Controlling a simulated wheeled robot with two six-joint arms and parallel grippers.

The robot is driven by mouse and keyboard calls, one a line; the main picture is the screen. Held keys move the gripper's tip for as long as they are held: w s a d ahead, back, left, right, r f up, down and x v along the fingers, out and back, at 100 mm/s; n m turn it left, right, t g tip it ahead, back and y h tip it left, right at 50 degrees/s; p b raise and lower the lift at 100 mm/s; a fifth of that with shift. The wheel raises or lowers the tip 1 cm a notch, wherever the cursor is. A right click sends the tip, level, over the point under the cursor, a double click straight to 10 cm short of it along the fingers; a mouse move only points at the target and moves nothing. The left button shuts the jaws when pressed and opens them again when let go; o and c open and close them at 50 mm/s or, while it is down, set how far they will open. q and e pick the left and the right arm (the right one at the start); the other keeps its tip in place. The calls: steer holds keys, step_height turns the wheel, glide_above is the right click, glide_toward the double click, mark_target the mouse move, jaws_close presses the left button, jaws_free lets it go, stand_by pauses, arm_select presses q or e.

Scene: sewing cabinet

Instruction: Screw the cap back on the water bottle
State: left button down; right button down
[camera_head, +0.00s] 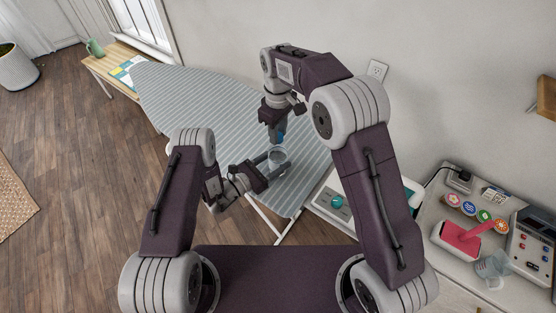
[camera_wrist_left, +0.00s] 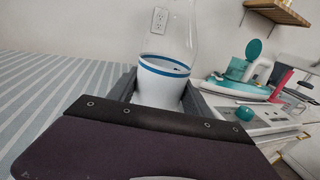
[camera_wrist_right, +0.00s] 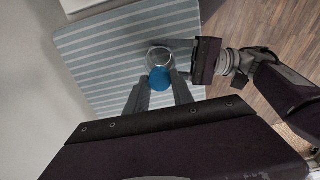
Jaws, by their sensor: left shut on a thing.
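The water bottle (camera_head: 277,157) is clear with a white base and a blue band; it stands upright in the left wrist view (camera_wrist_left: 165,85), where its top is cut off. My left gripper (camera_head: 274,166) is shut around its lower part from the side, above the ironing board. The blue cap (camera_head: 281,136) is between the fingertips of my right gripper (camera_head: 276,131), which points down from above. In the right wrist view the cap (camera_wrist_right: 159,78) overlaps the near edge of the bottle's round top (camera_wrist_right: 159,57). Whether they touch is unclear.
The striped ironing board (camera_head: 195,98) lies under both grippers, its far left part clear. A white machine with a teal knob (camera_head: 337,201) stands to the right. A wall closes off the back.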

steer(key=c, duration=1)
jaws_free()
steer(key=shift+r, duration=0.1)
step_height(320, 180, up, 12)
steer(key=shift+f, duration=0.1)
arm_select(q)
steer(key=shift+c, duration=1.9)
jaws_free()
